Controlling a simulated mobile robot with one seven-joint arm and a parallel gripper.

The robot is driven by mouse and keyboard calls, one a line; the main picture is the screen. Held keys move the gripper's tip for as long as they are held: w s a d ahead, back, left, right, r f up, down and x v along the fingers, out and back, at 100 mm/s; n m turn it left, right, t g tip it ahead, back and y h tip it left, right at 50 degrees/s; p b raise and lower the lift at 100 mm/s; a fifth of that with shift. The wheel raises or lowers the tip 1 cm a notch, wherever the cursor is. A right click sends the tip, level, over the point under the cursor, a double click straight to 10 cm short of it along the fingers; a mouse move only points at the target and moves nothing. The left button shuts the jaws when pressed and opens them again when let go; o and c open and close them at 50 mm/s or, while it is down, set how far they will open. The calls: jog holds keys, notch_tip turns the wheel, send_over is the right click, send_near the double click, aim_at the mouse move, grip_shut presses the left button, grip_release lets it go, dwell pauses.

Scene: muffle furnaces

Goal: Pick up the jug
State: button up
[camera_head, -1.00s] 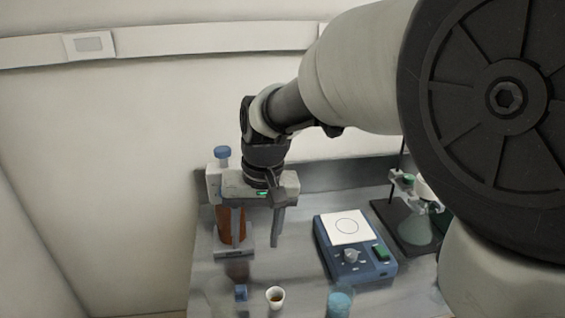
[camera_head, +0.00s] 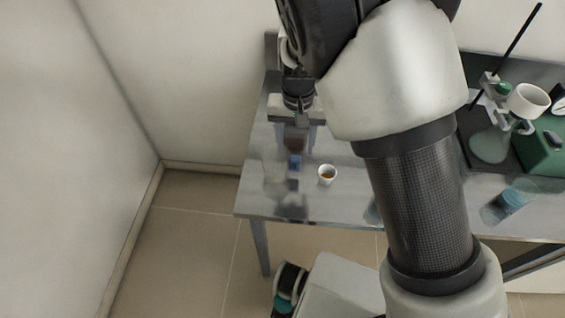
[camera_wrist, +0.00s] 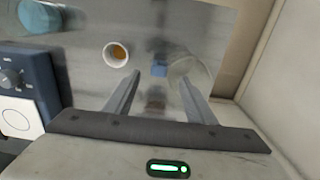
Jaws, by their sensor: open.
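In the head view my gripper (camera_head: 297,118) is behind these things and partly hidden by my arm.
A blue dial device (camera_wrist: 22,75) and blue-tinted vessel (camera_wrist: 40,16) are left in the wrist view. A flask (camera_head: 490,146) and green device (camera_head: 540,150) stand right. A wall borders the left.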

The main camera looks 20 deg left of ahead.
aim_at(294, 158)
jog(key=shift+f, duration=3.1)
jog(key=shift+c, duration=0.4)
jog(key=c, duration=1.1)
jog(key=shift+r, duration=0.1)
jog(key=shift+c, duration=0.2)
